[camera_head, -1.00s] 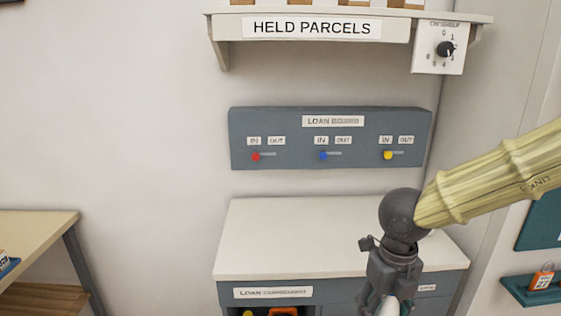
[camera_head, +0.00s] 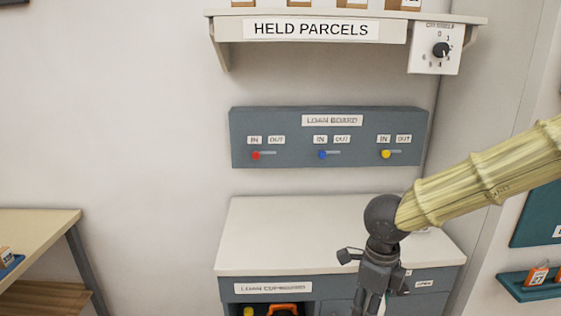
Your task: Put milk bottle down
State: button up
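My gripper (camera_head: 374,292) hangs from my arm in front of the loan cupboard, at the bottom edge of the picture. Its fingertips are cut off or hidden, so I cannot tell whether it is open or shut. A small pale sliver (camera_head: 383,304) shows beside its lower part. It may be part of the milk bottle, but too little shows to be sure. No whole milk bottle is visible.
The white-topped loan cupboard (camera_head: 290,235) has a clear left top and an open compartment holding an orange item (camera_head: 283,309). Above are the loan board (camera_head: 330,137) and held parcels shelf (camera_head: 312,29). A wooden table (camera_head: 35,228) stands left.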

jog(key=shift+w+f+n, duration=0.35)
jog(key=shift+n, duration=0.35)
jog(key=w+a+f+n, duration=0.1)
jog(key=w+f+n, duration=0.4)
jog(key=f+n, duration=0.5)
jog(key=w+f+n, duration=0.5)
jog(key=w+n, duration=0.1)
jog(key=n, duration=0.8)
jog(key=s+f, duration=0.6)
jog(key=f, duration=0.1)
jog(key=shift+s+a+f, duration=0.2)
jog(key=shift+s+f, duration=0.05)
jog(key=shift+f, duration=0.15)
